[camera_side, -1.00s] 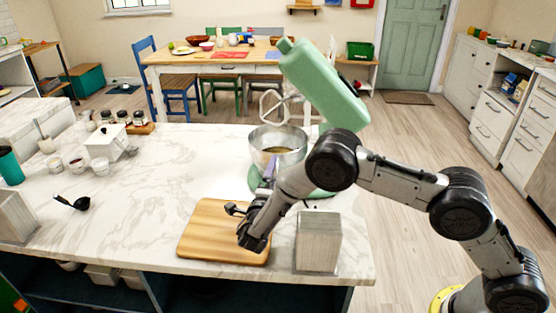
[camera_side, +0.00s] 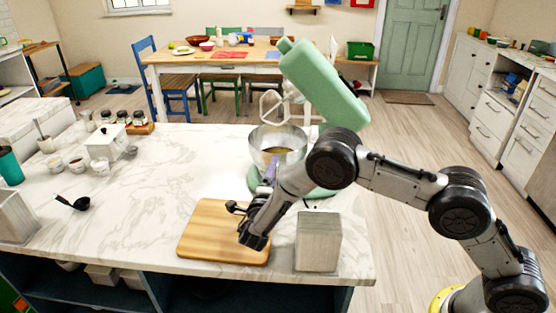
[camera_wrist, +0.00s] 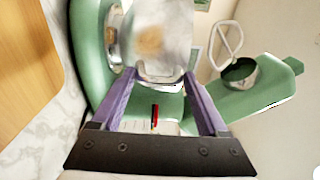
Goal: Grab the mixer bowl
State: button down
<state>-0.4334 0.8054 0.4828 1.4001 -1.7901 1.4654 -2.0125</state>
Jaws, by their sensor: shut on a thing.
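The metal mixer bowl (camera_side: 290,156) sits upright at the green stand mixer (camera_side: 322,85), whose head is tilted up with its beater (camera_side: 274,106) clear above the bowl. My gripper (camera_side: 271,168) reaches the near side of the bowl. In the wrist view, the purple fingers (camera_wrist: 160,76) are shut on the bowl (camera_wrist: 174,50), one fingertip on either side of its near part. The exact contact is partly hidden in the side view by my wrist. The mixer's green base (camera_wrist: 92,45) shows beside the bowl.
A wooden cutting board (camera_side: 205,233) lies under my forearm. A grey block (camera_side: 318,242) stands at its right. The middle of the marble counter (camera_side: 165,180) is clear.

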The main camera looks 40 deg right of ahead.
jog(key=shift+r, duration=0.15)
jog(key=shift+r, duration=0.1)
